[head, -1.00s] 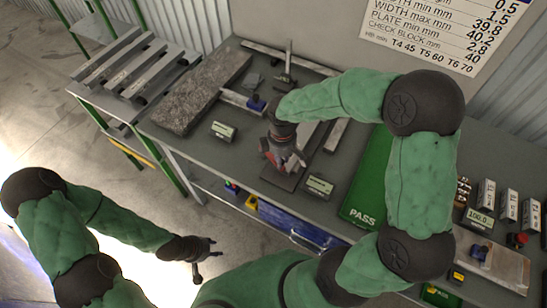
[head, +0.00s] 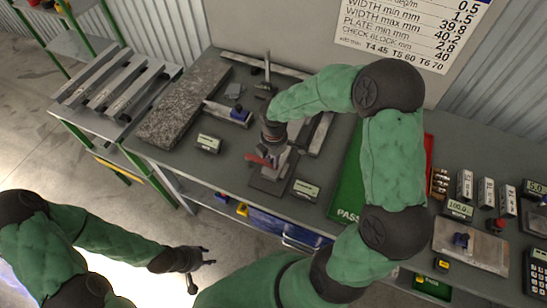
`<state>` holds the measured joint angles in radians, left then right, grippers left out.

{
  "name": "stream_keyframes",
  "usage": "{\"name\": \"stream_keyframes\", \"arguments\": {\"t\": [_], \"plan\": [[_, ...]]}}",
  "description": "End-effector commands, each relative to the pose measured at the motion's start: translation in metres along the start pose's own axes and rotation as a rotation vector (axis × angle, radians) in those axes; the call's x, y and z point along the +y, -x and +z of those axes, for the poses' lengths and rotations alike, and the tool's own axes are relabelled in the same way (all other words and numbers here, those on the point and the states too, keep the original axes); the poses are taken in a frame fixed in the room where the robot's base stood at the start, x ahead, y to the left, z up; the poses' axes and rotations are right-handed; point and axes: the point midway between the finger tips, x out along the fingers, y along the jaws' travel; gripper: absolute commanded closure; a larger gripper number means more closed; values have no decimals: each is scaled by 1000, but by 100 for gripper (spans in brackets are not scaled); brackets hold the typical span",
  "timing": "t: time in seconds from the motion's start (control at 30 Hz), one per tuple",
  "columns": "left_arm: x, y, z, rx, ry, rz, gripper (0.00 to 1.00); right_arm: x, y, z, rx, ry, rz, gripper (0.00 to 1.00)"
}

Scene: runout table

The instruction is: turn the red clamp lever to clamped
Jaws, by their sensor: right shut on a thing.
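The red clamp lever (head: 257,161) shows as a red bar beside my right gripper, over a dark base plate (head: 268,184) on the grey bench. My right gripper (head: 270,154) reaches down from above and is shut on the lever; my wrist and fingers hide part of the lever and its pivot. My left gripper (head: 199,267) is open and empty, low over the floor in front of the bench, well away from the lever.
A granite block (head: 184,104) lies to the left. Small displays stand at the left (head: 208,143) and right (head: 306,190) of the clamp. A green PASS tray (head: 345,196) is further right. Steel bars lie on a side rack (head: 120,80).

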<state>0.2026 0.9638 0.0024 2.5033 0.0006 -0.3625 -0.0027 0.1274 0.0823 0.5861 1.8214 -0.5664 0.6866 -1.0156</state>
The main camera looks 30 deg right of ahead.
Motion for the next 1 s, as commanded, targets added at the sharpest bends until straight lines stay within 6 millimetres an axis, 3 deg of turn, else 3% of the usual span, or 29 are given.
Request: {"name": "stream_keyframes", "arguments": {"t": [0.17, 0.2, 0.3, 0.67, 0.83, 1.0], "plan": [[0, 0, 0, 0, 0, 0, 60, 0, -1, 0, 0, 0, -1, 100], [0, 0, 0, 0, 0, 0, 60, 0, -1, 0, 0, -1, -1, 73], [0, 0, 0, 0, 0, 0, 60, 0, 0, 0, 0, -1, -1, 52], [0, 0, 0, 0, 0, 0, 60, 0, 2, 0, 0, -2, 1, 52], [0, 0, 0, 0, 0, 0, 60, 1, 21, 0, 0, -3, 4, 52], [0, 0, 0, 0, 0, 0, 60, 1, 55, 0, 0, -2, 5, 52]]}}
